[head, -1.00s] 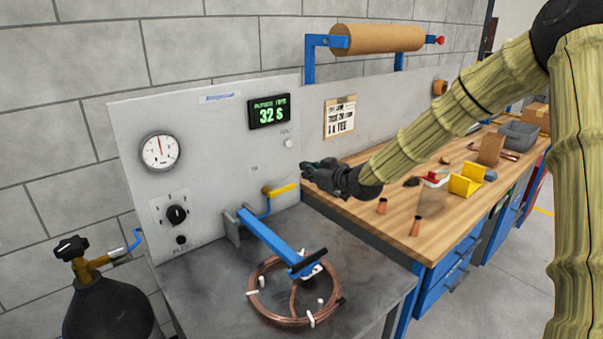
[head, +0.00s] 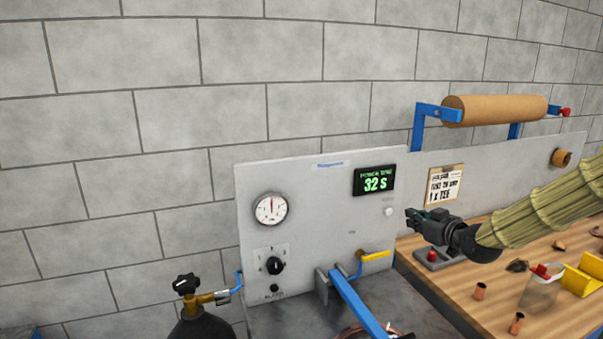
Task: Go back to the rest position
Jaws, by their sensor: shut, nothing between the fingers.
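My gripper (head: 412,223) is shut and empty. It is raised in front of the grey panel's right part, above the left end of the wooden bench, and points left. The arm comes in from the right edge. The copper tube coil (head: 357,333) shows only as a sliver at the bottom edge, under the blue clamp arm (head: 357,306). The timer display (head: 374,180) reads 32 s in green. The yellow-handled valve (head: 375,256) is below and left of my gripper, apart from it.
The panel (head: 320,220) carries a gauge (head: 271,209) and a black knob (head: 275,265). A gas cylinder (head: 200,327) stands at lower left. The wooden bench (head: 455,283) holds copper fittings (head: 480,291), a bag with a red top (head: 541,288) and a yellow block (head: 582,276). A paper roll (head: 500,109) is mounted above.

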